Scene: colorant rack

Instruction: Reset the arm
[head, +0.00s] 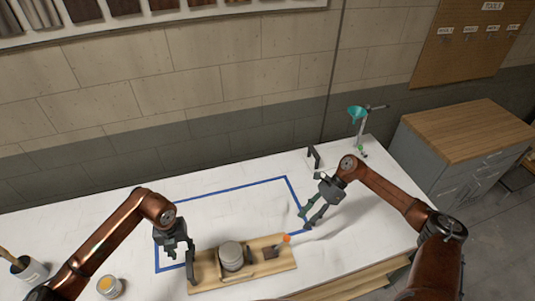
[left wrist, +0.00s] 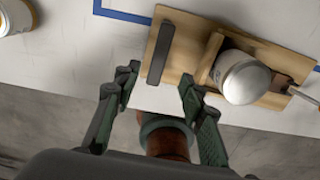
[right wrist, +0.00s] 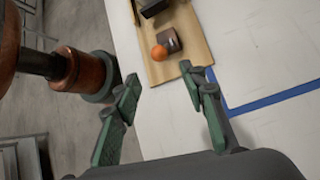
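My left gripper (head: 178,256) hangs over the white table near the left end of a wooden board (head: 205,279). In the left wrist view its fingers (left wrist: 158,82) are apart with nothing between them. My right gripper (head: 307,219) is over the table to the right of the board. In the right wrist view its fingers (right wrist: 161,79) are apart and empty. The board carries a dark upright handle (left wrist: 159,53), a light-lidded can (head: 231,257) and, at its right end, an orange ball (right wrist: 159,53) beside a small dark block (right wrist: 173,41).
A blue tape outline (head: 235,187) marks the white table (head: 345,240). A cup with a brush (head: 28,269) and an orange-topped jar (head: 108,287) stand at the left. A stand with a teal funnel (head: 358,113) is at the back right, near a dark bracket (head: 314,157).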

